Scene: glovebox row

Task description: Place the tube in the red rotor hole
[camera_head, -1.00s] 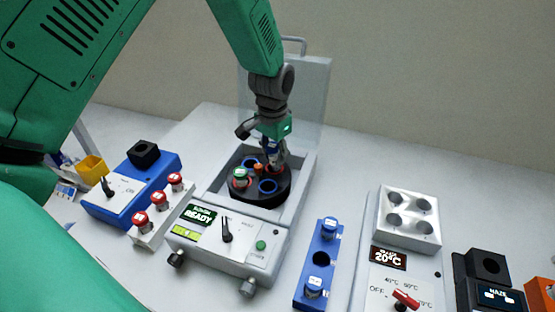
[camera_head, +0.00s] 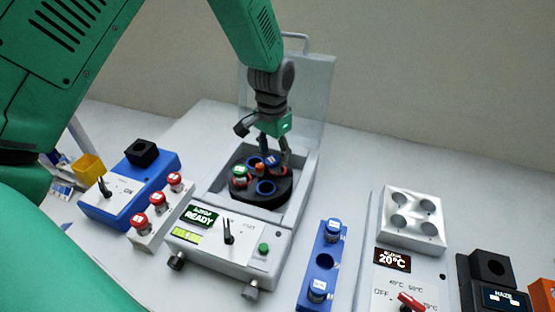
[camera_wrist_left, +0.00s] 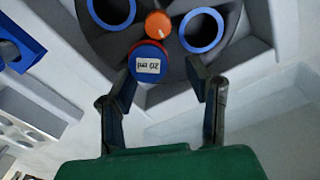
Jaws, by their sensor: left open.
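The black round rotor (camera_head: 246,198) sits in the open centrifuge (camera_head: 222,240). A tube (camera_wrist_left: 148,66) with a "20 ml" label on its top stands in the rotor in the wrist view, with a red arc and a blue edge around its top. A green-capped tube (camera_head: 240,171) stands in another rotor hole. Two blue-ringed holes (camera_wrist_left: 201,30) are empty. My left gripper (camera_head: 276,153) is open over the rotor. In the wrist view its fingers (camera_wrist_left: 163,85) are spread near the labelled tube, apart from it. My right gripper is not in view.
The raised clear lid (camera_head: 312,90) stands behind the rotor. A white rack (camera_head: 148,238) of red-capped tubes is left. A blue rack (camera_head: 315,268) with two blue-capped tubes and an empty middle hole is right. A heater block (camera_head: 412,218) stands farther right.

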